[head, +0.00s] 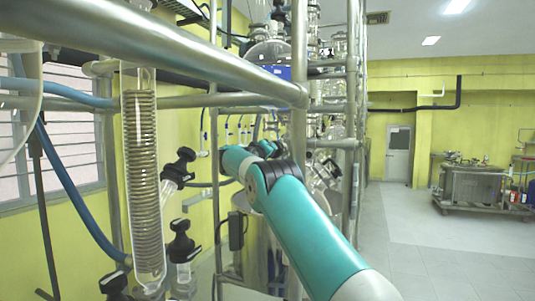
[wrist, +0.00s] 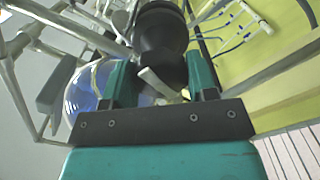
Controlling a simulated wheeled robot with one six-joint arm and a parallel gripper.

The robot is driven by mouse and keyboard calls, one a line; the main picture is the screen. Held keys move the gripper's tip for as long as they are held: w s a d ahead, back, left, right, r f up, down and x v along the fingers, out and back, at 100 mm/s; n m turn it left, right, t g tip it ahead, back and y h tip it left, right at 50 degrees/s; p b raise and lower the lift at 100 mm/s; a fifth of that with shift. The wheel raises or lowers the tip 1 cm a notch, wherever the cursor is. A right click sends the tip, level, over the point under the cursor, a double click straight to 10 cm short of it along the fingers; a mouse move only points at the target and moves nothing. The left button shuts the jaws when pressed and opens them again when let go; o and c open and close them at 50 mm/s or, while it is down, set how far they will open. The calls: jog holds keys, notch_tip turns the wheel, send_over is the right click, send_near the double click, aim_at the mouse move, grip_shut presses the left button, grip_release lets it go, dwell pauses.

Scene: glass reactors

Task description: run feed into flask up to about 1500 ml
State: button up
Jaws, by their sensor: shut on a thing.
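My gripper (wrist: 162,80) shows in the wrist view with its two teal fingers shut on a black valve knob (wrist: 160,35). A pale lever-like part shows between the fingers, below the knob. A round clear glass flask (wrist: 76,98) with a blue area shows behind the left finger; I cannot tell if the blue is liquid, and no level mark is readable. In the head view my arm reaches forward into the frame, and its far end and the knob are hidden. A round glass vessel (head: 268,48) stands beyond it, with blue at its lower part.
Steel frame pipes (head: 180,55) cross near and above my arm. A glass coil condenser (head: 141,170) and black-knobbed valves (head: 182,245) stand at left. More glassware (head: 338,120) stands behind the arm. The floor at right is open, with a steel tank cart (head: 470,185) far off.

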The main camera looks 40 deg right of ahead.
jog(key=shift+m, duration=0.3)
jog(key=m+b, duration=0.1)
jog(key=m, duration=0.2)
jog(key=shift+w+f+m, duration=0.1)
jog(key=shift+m, duration=0.2)
jog(key=m+b, duration=0.1)
jog(key=m, duration=0.3)
jog(key=shift+m, duration=0.3)
jog(key=m+b, duration=0.1)
jog(key=m, duration=0.3)
jog(key=shift+m+b, duration=0.3)
jog(key=shift+m, duration=1.8)
jog(key=o, duration=0.9)
